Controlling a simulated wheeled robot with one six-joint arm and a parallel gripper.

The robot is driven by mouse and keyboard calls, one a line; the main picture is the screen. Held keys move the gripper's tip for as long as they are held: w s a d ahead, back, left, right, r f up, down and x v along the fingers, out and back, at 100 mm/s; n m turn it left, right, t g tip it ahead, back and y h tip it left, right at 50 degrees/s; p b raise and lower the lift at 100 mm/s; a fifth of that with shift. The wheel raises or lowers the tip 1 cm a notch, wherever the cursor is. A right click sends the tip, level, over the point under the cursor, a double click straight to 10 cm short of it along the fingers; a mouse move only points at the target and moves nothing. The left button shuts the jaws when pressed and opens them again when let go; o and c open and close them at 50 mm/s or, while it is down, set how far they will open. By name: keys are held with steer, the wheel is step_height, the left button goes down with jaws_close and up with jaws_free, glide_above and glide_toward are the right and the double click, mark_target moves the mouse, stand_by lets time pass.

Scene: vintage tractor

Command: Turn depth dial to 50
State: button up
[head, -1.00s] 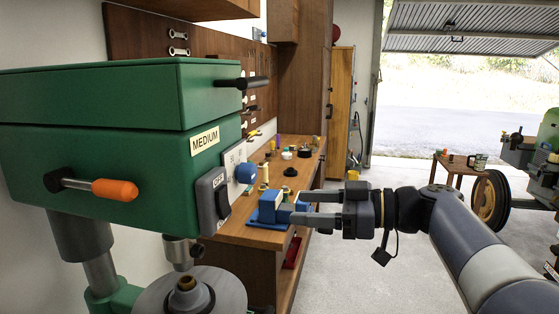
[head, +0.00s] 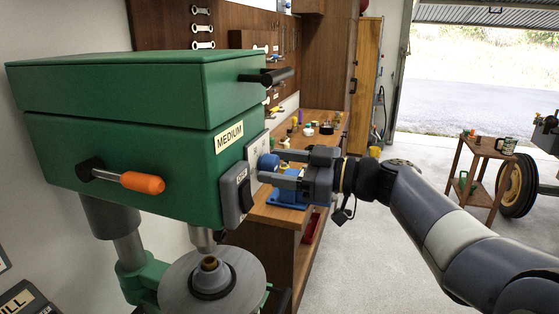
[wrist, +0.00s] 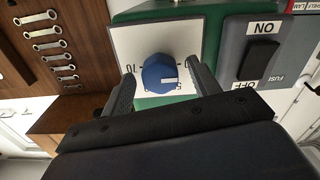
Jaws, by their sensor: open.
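The blue depth dial (wrist: 158,72) sits on a white scale plate (wrist: 124,42) on the green drill press head (head: 125,150). Its white mark points right in the wrist view. A 70 shows at the left of the plate; other figures are partly hidden by the dial and my fingers. In the head view the dial (head: 268,162) is at the machine's right face. My gripper (wrist: 160,70) is open, with one finger on each side of the dial. Small gaps seem to remain, but contact is unclear. The gripper also shows in the head view (head: 272,166).
A black ON/OFF rocker switch (wrist: 258,59) is close to the right finger in the wrist view. An orange-tipped lever (head: 142,182) juts from the machine's front. A wooden workbench (head: 290,215) with small items stands behind.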

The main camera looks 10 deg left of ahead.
steer(key=shift+a, duration=0.1)
steer(key=shift+c, duration=0.5)
steer(key=c, duration=0.9)
steer(key=shift+f+m+b, duration=0.1)
steer(key=shift+m+b, duration=0.2)
steer(key=shift+b, duration=0.15)
steer(key=shift+f+m+b, duration=0.1)
steer(key=shift+m+b, duration=0.5)
steer(key=shift+b, duration=0.1)
steer(key=m+b, duration=0.2)
steer(key=m, duration=0.1)
steer(key=m+b, duration=0.1)
steer(key=m, duration=0.2)
steer(key=shift+m, duration=0.4)
steer(key=shift+r+m, duration=0.2)
steer(key=shift+m, duration=1.3)
